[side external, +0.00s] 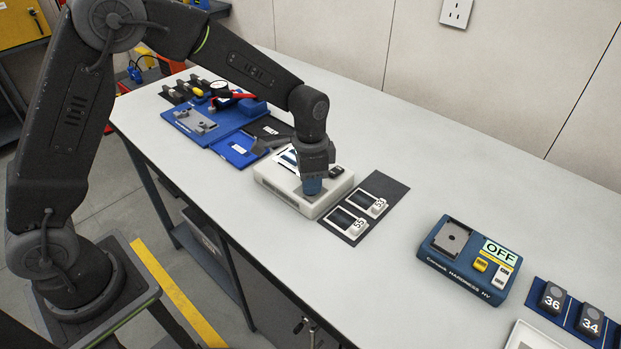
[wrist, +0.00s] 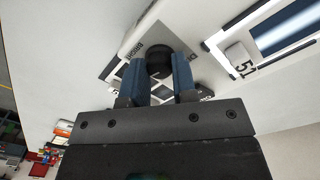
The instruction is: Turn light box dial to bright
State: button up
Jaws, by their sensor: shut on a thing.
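The light box (side external: 283,190) is a low white box on the bench, in the middle of the side external view. In the wrist view its top panel (wrist: 190,22) carries a round black dial (wrist: 158,62) with the label BRIGHT beside it. My gripper (wrist: 159,82) has its blue fingers shut on the dial, one on each side. In the side external view my gripper (side external: 311,186) points down at the right front part of the light box and hides the dial. The dial's pointer and exact setting cannot be made out.
A dark mat (side external: 385,188) with framed film pieces lies right of the light box. A blue hardness tester (side external: 467,258) showing OFF stands farther right. Blue trays (side external: 213,120) with a gauge and fixtures are to the left. The bench (side external: 420,170) is clear behind.

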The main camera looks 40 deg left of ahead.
jog(key=o, duration=0.9)
jog(key=shift+o, duration=0.2)
jog(key=shift+r, duration=0.15)
notch_tip(320, 180, up, 14)
jog(key=shift+w+a+f, duration=0.15)
jog(key=shift+a+f, duration=0.05)
jog(key=s+a+r+n+t, duration=0.35)
jog(key=s+r, duration=0.35)
jog(key=s, duration=0.4)
jog(key=s+a+f+n+t, duration=0.2)
jog(key=s+a+n, duration=0.1)
jog(key=s, duration=0.9)
jog(key=shift+s+f+n, duration=0.2)
jog(key=shift+s+n, duration=0.1)
jog(key=shift+n, duration=0.15)
